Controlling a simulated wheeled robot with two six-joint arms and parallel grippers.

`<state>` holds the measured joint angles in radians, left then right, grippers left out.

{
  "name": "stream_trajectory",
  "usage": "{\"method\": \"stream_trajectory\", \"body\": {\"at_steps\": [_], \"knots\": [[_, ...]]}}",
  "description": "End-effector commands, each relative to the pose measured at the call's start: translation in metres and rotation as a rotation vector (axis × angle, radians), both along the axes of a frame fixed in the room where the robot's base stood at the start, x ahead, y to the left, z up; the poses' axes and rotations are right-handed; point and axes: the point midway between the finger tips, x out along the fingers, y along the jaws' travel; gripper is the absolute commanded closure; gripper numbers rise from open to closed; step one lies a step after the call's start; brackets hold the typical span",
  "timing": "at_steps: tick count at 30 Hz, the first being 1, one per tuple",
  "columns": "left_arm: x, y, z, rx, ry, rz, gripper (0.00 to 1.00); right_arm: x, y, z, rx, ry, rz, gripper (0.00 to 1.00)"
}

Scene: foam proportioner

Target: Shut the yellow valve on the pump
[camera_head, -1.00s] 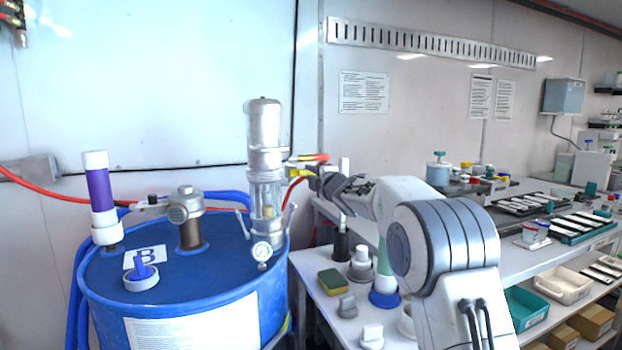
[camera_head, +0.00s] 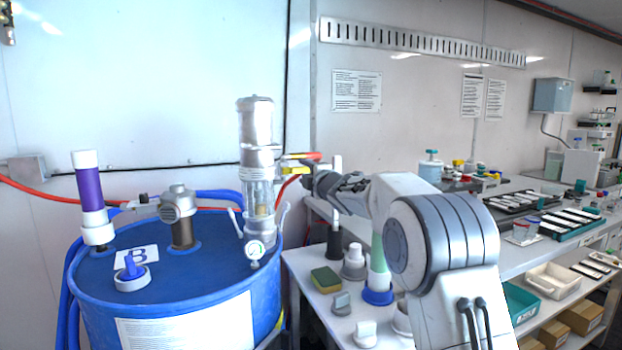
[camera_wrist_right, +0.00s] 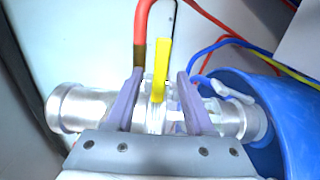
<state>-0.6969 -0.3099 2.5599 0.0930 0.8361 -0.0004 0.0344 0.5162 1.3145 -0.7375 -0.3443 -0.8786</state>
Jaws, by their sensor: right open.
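The pump (camera_head: 256,145) is a silver and clear cylinder standing upright on the blue drum (camera_head: 210,282). The yellow valve (camera_head: 297,157) is a lever on the pump's right side, next to a red hose. In the right wrist view the yellow lever (camera_wrist_right: 162,62) points up, roughly along the red hose (camera_wrist_right: 141,35) and across the pump body. My right gripper (camera_wrist_right: 160,76) is open, with one purple-grey finger on each side of the lever and visible gaps between. In the head view the right gripper (camera_head: 309,181) is beside the pump, its fingertips hard to make out. My left gripper is out of view.
A purple and white tube (camera_head: 92,195) and a metal fitting (camera_head: 180,213) stand on the drum. A sponge (camera_head: 325,279), a dark bottle (camera_head: 335,240) and other parts crowd the bench below my right arm.

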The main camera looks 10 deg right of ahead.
Motion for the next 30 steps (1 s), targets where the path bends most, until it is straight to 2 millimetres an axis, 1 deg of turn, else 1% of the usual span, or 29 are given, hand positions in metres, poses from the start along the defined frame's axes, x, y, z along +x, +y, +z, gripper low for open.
{"method": "stream_trajectory", "body": {"at_steps": [1,3,9,12,15,19,27,29,30], "knots": [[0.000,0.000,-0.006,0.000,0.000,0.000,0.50,-0.008,-0.002,-0.002,-0.001,-0.002,-0.001,0.46],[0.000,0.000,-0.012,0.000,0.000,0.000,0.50,-0.020,-0.004,-0.003,-0.002,-0.002,-0.001,0.46],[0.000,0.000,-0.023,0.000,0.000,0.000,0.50,-0.060,-0.012,-0.001,-0.002,-0.002,-0.001,0.46],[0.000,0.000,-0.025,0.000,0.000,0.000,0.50,-0.075,-0.015,-0.001,-0.001,-0.002,-0.001,0.46],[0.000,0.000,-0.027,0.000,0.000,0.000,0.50,-0.086,-0.016,-0.001,-0.001,-0.001,0.000,0.46],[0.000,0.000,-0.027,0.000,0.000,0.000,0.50,-0.093,-0.018,-0.001,-0.001,0.000,0.000,0.46],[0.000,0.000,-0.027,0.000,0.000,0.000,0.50,-0.093,-0.018,0.000,-0.001,0.000,0.000,0.46],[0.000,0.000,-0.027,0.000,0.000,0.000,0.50,-0.094,-0.016,-0.002,0.007,0.007,0.000,0.46],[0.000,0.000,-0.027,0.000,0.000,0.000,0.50,-0.096,-0.012,-0.005,0.024,0.023,-0.001,0.46]]}}
